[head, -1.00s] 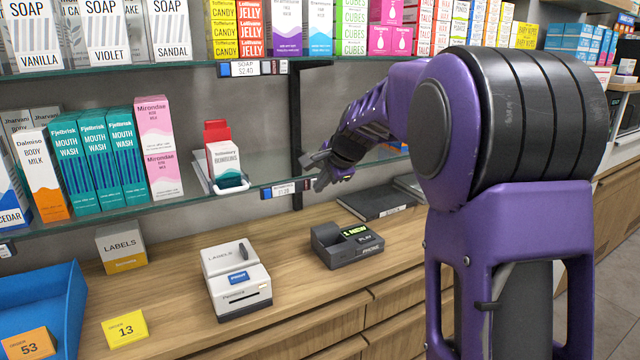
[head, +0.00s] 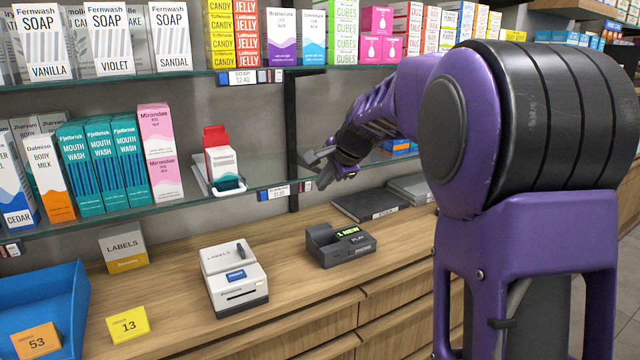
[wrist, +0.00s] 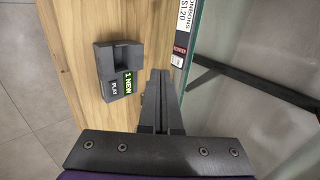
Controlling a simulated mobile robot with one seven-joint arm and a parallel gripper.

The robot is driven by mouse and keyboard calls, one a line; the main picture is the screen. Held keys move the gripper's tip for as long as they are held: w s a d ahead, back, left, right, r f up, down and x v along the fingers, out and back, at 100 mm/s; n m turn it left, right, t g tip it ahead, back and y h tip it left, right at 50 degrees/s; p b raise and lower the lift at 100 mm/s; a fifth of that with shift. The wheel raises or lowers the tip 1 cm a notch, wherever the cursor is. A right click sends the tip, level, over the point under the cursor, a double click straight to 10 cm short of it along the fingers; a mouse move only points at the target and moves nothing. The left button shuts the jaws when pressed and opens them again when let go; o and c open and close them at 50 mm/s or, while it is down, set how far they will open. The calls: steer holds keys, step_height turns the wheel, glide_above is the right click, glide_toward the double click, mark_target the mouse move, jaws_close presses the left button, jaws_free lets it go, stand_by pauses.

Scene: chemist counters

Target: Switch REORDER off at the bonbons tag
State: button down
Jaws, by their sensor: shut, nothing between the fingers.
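The bonbons tag (head: 274,193) is on the front edge of the lower glass shelf, below a white and teal bonbons box (head: 223,166). It also shows in the wrist view (wrist: 184,28), turned on its side, with white, red and dark parts. My gripper (head: 322,172) is just right of the tag in the head view. In the wrist view my gripper's fingers (wrist: 158,80) are together and empty, pointing along the shelf edge a little short of the tag.
A dark answering machine (head: 340,245) with a lit "1 NEW" display stands on the wooden counter (head: 300,290) below. A white label printer (head: 234,278) stands to its left. A black shelf upright (head: 292,110) is behind the tag.

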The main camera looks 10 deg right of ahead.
steer(key=v, duration=0.8)
steer(key=shift+r, duration=0.5)
steer(key=shift+d, duration=0.2)
